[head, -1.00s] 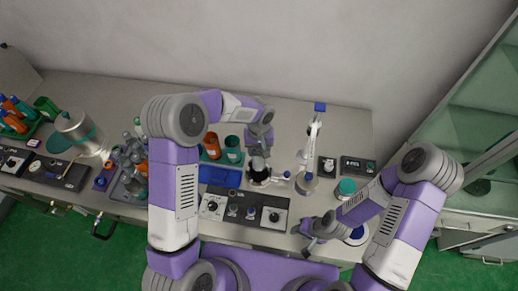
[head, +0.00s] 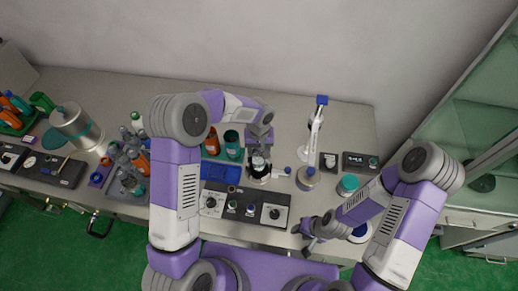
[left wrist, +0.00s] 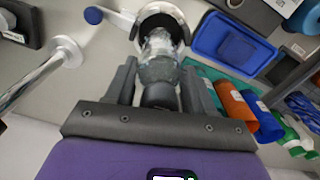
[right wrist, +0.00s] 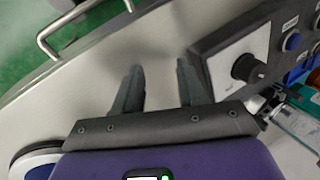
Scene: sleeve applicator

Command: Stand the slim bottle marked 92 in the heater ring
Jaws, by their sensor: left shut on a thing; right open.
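The slim clear bottle (left wrist: 158,62) with a dark cap is in my left gripper (left wrist: 156,88), its fingers shut around it. No number shows on it. The heater ring (left wrist: 140,24) is a pale ring with a dark inside, just beyond the bottle in the left wrist view. The bottle's far end overlaps the ring's opening; I cannot tell how deep it sits. In the head view the left gripper (head: 260,158) is above the ring (head: 251,181). My right gripper (right wrist: 157,72) is open and empty over the bench's front; it also shows in the head view (head: 299,232).
A blue tray (left wrist: 232,45) and orange and blue bottles stand beside the ring. A control panel with knobs (head: 245,207) lies in front. A white stand with a blue top (head: 317,122) rises to the right. A bottle rack (head: 128,165) is at left.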

